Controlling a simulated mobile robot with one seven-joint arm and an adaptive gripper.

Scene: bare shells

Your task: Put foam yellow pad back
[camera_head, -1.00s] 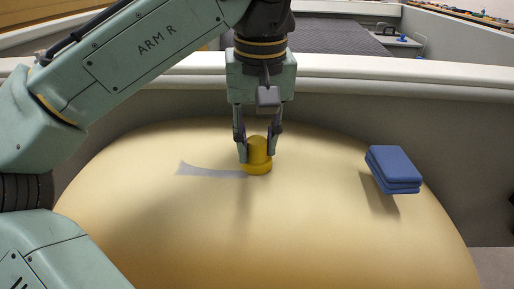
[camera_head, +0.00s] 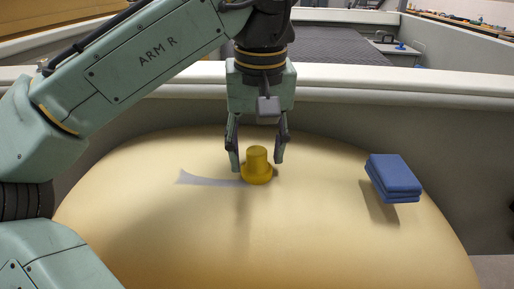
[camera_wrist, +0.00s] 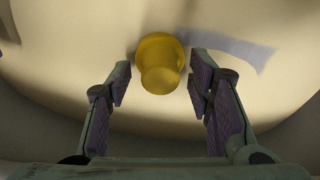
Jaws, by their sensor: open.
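A yellow knob-shaped piece (camera_head: 257,166) with a wide round base stands upright on the cream rounded surface (camera_head: 170,240). It looks like the task's yellow pad, but I cannot tell that it is foam. My gripper (camera_head: 257,160) is open above and around it, with one finger at each side and gaps between the fingers and the knob. In the wrist view the yellow piece (camera_wrist: 160,64) sits between and just beyond the open fingertips (camera_wrist: 158,68), touching neither.
A stack of blue pads (camera_head: 394,177) rests on the right of the cream surface. A flat grey-lilac strip (camera_head: 208,181) lies left of the yellow piece. A pale raised wall (camera_head: 400,85) runs behind, with a dark quilted surface (camera_head: 340,42) beyond it.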

